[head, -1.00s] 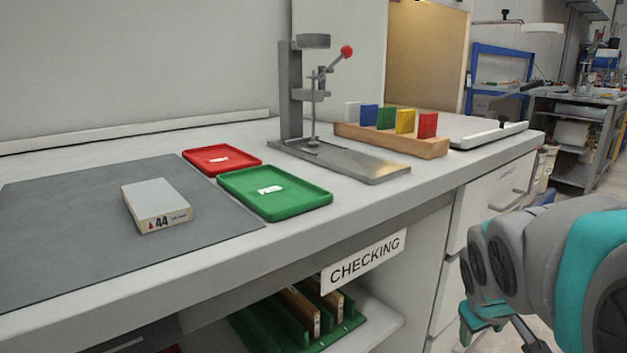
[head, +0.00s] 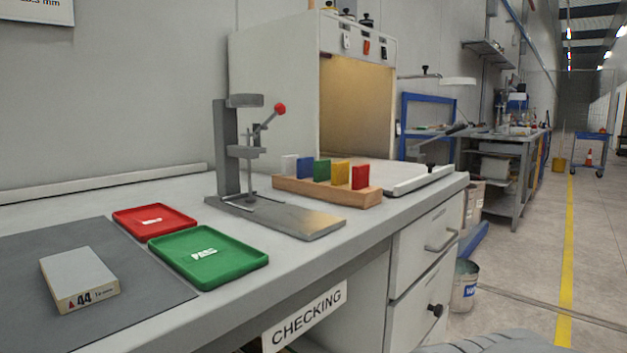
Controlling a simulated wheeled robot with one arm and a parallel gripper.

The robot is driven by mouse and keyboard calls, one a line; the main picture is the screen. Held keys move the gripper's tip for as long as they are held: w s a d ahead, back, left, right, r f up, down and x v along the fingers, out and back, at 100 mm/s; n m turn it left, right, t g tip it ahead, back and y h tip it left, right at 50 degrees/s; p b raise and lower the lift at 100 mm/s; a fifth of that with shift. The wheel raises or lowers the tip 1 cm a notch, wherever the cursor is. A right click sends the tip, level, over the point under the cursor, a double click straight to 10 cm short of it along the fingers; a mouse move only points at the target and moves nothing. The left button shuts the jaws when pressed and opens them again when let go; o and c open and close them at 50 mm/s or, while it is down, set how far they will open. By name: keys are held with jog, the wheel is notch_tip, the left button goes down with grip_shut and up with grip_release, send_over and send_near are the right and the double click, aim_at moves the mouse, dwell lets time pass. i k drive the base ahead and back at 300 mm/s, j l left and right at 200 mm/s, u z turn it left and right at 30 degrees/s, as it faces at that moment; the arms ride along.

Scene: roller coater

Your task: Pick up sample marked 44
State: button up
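The sample marked 44 (head: 79,277) is a flat pale grey block with a cream front edge bearing a red triangle and "44". It lies flat on the dark grey mat (head: 150,297) at the left of the bench in the head view. Nothing touches it from above. My gripper is not in the head view. Only a grey part of my arm shows at the bottom right edge, well to the right of the sample.
A red tray (head: 153,221) and a green tray (head: 208,256) lie right of the mat. A lever press (head: 240,160) and a wooden rack (head: 327,190) with several coloured plates stand farther right. Drawers (head: 425,245) and a "CHECKING" sign (head: 306,317) front the bench. The right aisle is open.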

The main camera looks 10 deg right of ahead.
aim_at(77, 278)
jog(key=u, duration=1.4)
jog(key=k+j+z, duration=0.1)
jog(key=k+j, duration=0.05)
jog(key=j, duration=0.05)
